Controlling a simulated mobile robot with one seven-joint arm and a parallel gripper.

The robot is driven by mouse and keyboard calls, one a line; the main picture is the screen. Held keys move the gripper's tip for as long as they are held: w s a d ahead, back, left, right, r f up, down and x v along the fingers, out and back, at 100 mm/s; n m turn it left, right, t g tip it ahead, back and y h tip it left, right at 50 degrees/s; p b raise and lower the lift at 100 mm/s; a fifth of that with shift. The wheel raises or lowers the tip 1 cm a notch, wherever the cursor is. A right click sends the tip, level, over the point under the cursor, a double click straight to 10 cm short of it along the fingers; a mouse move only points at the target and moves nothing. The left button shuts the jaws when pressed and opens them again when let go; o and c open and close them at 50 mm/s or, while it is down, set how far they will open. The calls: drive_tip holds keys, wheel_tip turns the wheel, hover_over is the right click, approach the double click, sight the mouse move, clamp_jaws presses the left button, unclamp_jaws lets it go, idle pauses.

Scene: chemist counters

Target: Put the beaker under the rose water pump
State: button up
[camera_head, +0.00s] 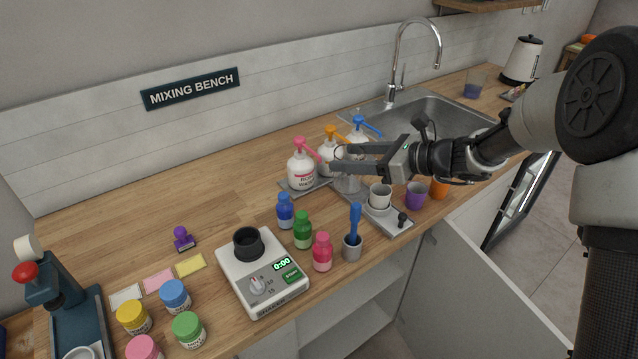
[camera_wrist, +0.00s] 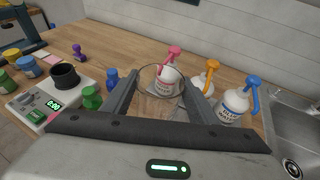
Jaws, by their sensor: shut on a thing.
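The rose water bottle (camera_head: 302,172) is white with a pink pump, its spout pointing right towards the front. It stands on a small grey tray (camera_head: 292,190) at the back of the bench. My gripper (camera_head: 338,160) is shut on a clear glass beaker (camera_head: 347,184), just right of this bottle. In the wrist view, the beaker (camera_wrist: 155,107) is between my fingers (camera_wrist: 163,92), with its round rim up. The rose water pump's pink head (camera_wrist: 174,51) shows beyond the rim, and the bottle is partly seen through the glass. I cannot tell whether the beaker touches the bench.
Orange-pump (camera_head: 332,135) and blue-pump (camera_head: 357,137) bottles stand right of the rose water.

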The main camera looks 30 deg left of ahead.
sight(338, 180)
wheel_tip(338, 180, down, 8)
drive_tip(key=shift+f+b, duration=0.2)
drive_tip(key=shift+b, duration=0.15)
drive_tip(key=a, duration=0.3)
drive_tip(key=shift+w+a+r, duration=0.1)
drive_tip(key=shift+r, duration=0.2)
drive_tip(key=shift+c, duration=0.5)
drive_tip(key=shift+w+a, duration=0.1)
drive_tip(key=shift+a, duration=0.7)
drive_tip(key=x, duration=0.3)
drive_tip(key=shift+a+r, duration=0.15)
drive_tip(key=shift+a, duration=0.15)
drive_tip(key=shift+f, duration=0.3)
drive_tip(key=shift+d+f, duration=0.1)
drive_tip(key=shift+f, duration=0.05)
drive_tip(key=o, duration=1.3)
drive_tip(key=shift+r, duration=0.2)
